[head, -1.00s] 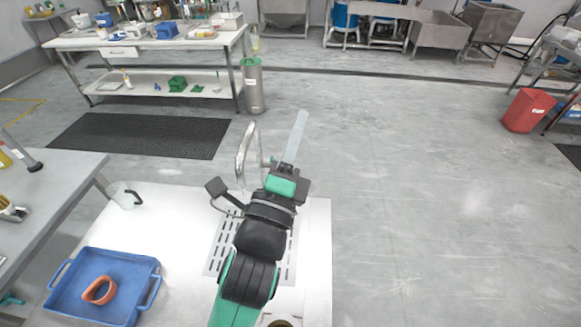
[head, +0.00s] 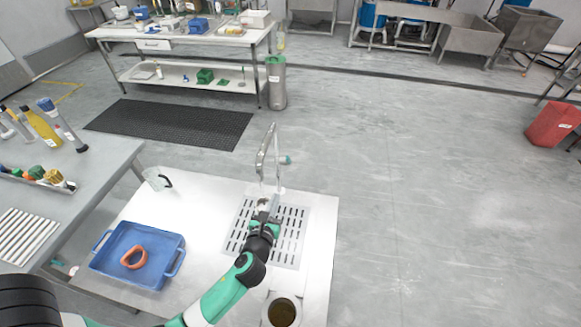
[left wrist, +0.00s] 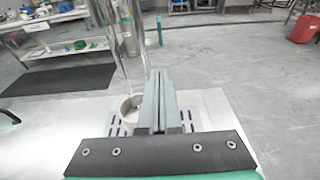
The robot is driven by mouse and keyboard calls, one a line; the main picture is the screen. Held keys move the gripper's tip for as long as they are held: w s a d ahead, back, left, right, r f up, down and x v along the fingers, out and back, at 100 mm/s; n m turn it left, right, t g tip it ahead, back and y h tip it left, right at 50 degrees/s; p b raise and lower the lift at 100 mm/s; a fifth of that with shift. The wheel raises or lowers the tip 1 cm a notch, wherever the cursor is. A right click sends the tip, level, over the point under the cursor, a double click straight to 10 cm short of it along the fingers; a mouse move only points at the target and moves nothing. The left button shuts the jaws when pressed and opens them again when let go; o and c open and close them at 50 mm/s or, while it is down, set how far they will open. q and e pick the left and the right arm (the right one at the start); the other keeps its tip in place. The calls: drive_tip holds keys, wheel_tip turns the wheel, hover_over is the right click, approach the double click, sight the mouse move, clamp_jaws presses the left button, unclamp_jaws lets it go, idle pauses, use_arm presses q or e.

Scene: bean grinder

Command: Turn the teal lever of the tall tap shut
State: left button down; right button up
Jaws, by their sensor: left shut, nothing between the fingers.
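The tall tap (head: 263,157) is a shiny curved metal pipe standing at the back of the slotted drain plate (head: 292,246). Its teal lever (head: 286,160) sticks out to the right of the pipe, near mid-height. My left gripper (head: 264,212) is shut and empty over the drain plate, in front of the tap and lower than the lever. In the left wrist view the shut fingers (left wrist: 160,85) point forward, with the tap pipe (left wrist: 128,50) to their left and the teal lever (left wrist: 159,30) ahead. A pale round cup (left wrist: 131,107) stands below the tap, partly hidden. My right gripper is out of view.
A blue tray (head: 174,272) with an orange ring (head: 134,257) sits left on the white table. A clear beaker (head: 154,178) stands behind it. A round dark-filled container (head: 283,312) is at the front. The table's right side is clear.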

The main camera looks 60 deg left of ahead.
sight(287, 161)
use_arm(q)
drive_tip(key=b+x, duration=0.1)
drive_tip(key=x, duration=0.3)
drive_tip(key=r+b+x, duration=0.1)
drive_tip(key=x, duration=0.3)
drive_tip(key=r+b+x, duration=0.1)
drive_tip(key=x, duration=0.3)
drive_tip(key=shift+w+a, duration=0.15)
drive_tip(key=shift+w+a+r, duration=0.3)
drive_tip(key=shift+r, duration=0.05)
drive_tip(key=shift+r, duration=0.1)
drive_tip(key=shift+w+a+r+p, duration=0.2)
drive_tip(key=shift+r+p, duration=0.35)
drive_tip(key=shift+p, duration=0.3)
drive_tip(key=shift+f, duration=0.25)
